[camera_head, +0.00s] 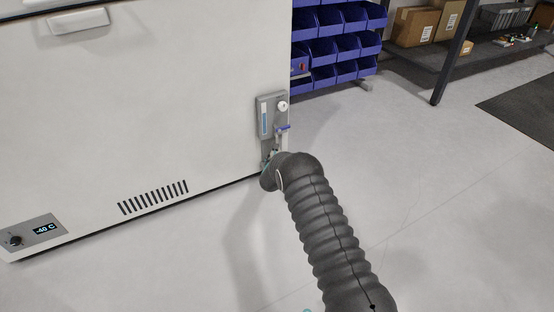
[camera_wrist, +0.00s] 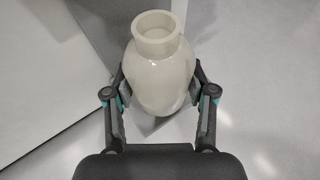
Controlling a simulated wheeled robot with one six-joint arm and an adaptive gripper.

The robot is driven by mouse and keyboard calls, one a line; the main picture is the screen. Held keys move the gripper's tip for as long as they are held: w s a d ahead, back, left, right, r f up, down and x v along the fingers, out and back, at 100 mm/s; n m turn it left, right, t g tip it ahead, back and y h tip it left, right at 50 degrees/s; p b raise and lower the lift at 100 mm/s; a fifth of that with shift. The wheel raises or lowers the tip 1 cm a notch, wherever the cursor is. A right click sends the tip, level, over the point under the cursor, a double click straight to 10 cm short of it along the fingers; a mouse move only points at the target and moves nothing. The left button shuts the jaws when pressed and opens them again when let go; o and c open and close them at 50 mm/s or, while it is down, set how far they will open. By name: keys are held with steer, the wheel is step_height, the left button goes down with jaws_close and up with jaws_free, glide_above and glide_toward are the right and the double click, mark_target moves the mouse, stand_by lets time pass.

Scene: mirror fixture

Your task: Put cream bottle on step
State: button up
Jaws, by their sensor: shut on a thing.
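A cream bottle (camera_wrist: 160,65) with a wide round neck fills the middle of the wrist view, its mouth toward the top of the picture. My gripper (camera_wrist: 159,88) is shut on it, with one finger on each side of its body. The bottle's underside is hidden. In the head view my dark ribbed arm reaches toward the lower right corner of the white cabinet; the bottle and fingers cannot be made out there. I cannot pick out a step for certain in either view.
The white freezer-like cabinet (camera_head: 140,100) stands at the left, with a grey panel (camera_head: 265,116) on its right edge. Blue bins (camera_head: 338,45) stand behind it. A dark shelf with cardboard boxes (camera_head: 415,26) is at the upper right. Pale floor (camera_head: 440,180) is clear at the right.

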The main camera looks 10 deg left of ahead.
steer(key=shift+b+x, duration=0.35)
steer(key=shift+x, duration=1.2)
steer(key=shift+f, duration=0.15)
steer(key=shift+f, duration=0.1)
steer(key=o, duration=1.1)
steer(key=shift+o, duration=0.2)
